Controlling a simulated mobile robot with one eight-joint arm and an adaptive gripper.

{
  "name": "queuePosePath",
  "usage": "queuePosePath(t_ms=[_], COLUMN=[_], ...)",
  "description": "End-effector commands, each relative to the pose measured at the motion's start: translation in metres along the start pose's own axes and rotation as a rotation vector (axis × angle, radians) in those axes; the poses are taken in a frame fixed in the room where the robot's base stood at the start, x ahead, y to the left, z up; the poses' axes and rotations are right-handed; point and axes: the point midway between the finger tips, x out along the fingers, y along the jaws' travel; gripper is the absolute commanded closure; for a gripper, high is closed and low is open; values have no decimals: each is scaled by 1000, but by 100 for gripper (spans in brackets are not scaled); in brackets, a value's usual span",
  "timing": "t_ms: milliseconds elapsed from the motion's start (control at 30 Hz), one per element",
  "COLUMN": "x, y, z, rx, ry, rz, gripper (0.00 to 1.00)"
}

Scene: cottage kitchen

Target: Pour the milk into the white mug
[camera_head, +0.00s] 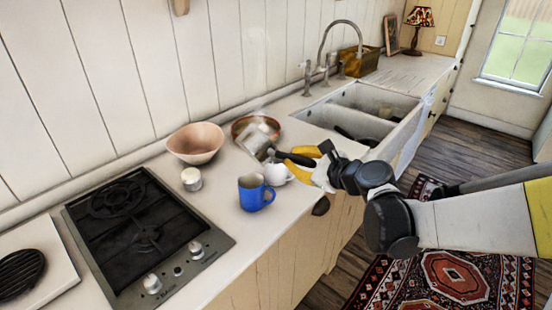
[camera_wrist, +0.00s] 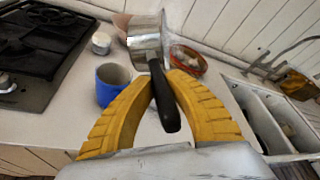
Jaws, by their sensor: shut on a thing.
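My gripper (camera_head: 297,162) is shut on the black handle of a small metal pot (camera_head: 257,140), held above the counter. The wrist view also shows the pot (camera_wrist: 146,42) beyond my yellow fingers (camera_wrist: 163,85). The pot looks tilted; I cannot see any milk in it. The white mug (camera_head: 277,175) stands on the counter just below my gripper, partly hidden by the blue mug and my fingers. In the wrist view I cannot make out the white mug.
A blue mug (camera_head: 254,194) stands beside the white mug, on its near left side. A gas hob (camera_head: 146,238) is left; a sink (camera_head: 375,100) is right.

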Motion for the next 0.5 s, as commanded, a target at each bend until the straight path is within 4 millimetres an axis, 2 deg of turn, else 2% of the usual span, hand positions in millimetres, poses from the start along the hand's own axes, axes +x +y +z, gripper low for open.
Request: queuePosePath(t_ms=[500], x=[0], y=[-4], z=[-3], rx=[60], ry=[-12], rz=[19], gripper=[100])
